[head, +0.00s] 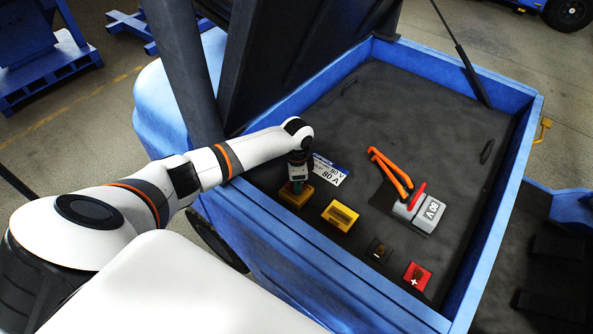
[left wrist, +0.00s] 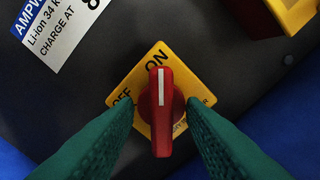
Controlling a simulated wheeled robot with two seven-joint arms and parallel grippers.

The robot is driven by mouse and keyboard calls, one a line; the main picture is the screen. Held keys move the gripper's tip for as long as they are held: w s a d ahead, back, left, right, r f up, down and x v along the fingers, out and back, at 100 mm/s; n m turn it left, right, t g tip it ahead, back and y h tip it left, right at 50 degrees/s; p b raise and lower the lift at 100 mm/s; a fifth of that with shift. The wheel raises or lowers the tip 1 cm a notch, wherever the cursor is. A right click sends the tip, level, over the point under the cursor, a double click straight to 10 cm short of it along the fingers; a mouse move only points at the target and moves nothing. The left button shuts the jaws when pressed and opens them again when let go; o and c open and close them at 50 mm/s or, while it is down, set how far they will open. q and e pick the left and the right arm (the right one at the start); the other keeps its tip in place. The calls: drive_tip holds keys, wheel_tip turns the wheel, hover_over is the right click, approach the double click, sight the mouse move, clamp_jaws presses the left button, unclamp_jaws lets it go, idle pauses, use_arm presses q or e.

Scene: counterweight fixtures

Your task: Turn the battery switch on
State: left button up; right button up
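The battery switch is a red rotary knob (left wrist: 160,115) on a yellow plate (left wrist: 151,62) marked ON and OFF. The white line on the knob's handle points up in the left wrist view, toward ON, with OFF off to its left. In the head view the yellow plate (head: 296,197) shows beneath my left gripper (head: 297,188), near the tray's left side. My left gripper's green fingers (left wrist: 160,112) stand apart on either side of the knob, with small gaps visible, so it looks open. The knob is mostly hidden in the head view. My right gripper is not in view.
A blue-walled tray (head: 530,150) with a dark floor surrounds the parts. Near the switch are a white label (head: 328,171), a yellow block (head: 340,216), a black block (head: 378,251) and a red plus block (head: 417,276). A grey 80 V connector (head: 413,213) with orange cables (head: 390,168) lies right.

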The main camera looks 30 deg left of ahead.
use_arm(q)
wheel_tip(320, 180, up, 12)
drive_tip(key=b, duration=0.3)
idle(0.4)
idle(0.4)
